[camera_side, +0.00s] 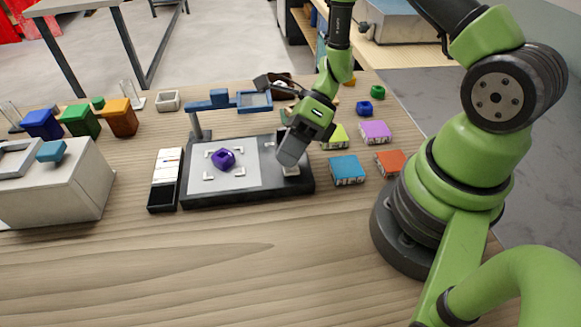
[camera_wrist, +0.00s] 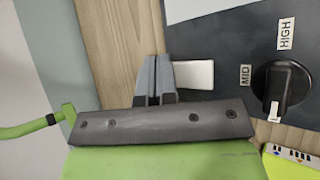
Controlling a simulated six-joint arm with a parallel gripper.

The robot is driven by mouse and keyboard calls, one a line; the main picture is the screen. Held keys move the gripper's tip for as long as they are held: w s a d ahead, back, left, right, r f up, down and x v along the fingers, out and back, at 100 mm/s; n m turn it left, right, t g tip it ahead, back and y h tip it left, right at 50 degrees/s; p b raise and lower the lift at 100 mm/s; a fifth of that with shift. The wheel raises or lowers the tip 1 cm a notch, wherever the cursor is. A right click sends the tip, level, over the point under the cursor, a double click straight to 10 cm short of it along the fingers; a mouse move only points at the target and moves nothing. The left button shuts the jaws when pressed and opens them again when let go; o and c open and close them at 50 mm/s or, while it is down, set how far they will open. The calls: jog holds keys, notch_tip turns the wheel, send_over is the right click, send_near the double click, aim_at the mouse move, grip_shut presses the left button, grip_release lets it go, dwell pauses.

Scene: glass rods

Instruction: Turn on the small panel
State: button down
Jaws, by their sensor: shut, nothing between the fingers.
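The dark panel (camera_side: 247,199) lies on the wooden table, with a light grey sheet (camera_side: 238,182) on top. Its dark surface also shows in the wrist view (camera_wrist: 225,40), with a white rectangular piece (camera_wrist: 193,74) at its edge and a black knob (camera_wrist: 281,88) to the right, between labels MID and HIGH. My gripper (camera_side: 290,153) is above the right part of the panel. In the wrist view my gripper's fingers (camera_wrist: 153,75) are shut together and empty, just left of the white piece. I cannot tell whether they touch it.
A purple object (camera_side: 223,159) sits on the sheet. A blue arm-like stand (camera_side: 220,101) rises behind it. Blue (camera_side: 347,171), orange (camera_side: 390,161) and purple (camera_side: 376,131) blocks lie to the right. A black tray (camera_side: 164,195) is at the left. The front table is clear.

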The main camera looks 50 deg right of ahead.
jog(key=shift+f, duration=0.25)
dwell(0.5)
jog(key=shift+r, duration=0.8)
jog(key=shift+w+d+r, duration=0.15)
jog(key=shift+r, duration=1.1)
jog(key=shift+w+d+r, duration=0.15)
jog(key=shift+r, duration=1.05)
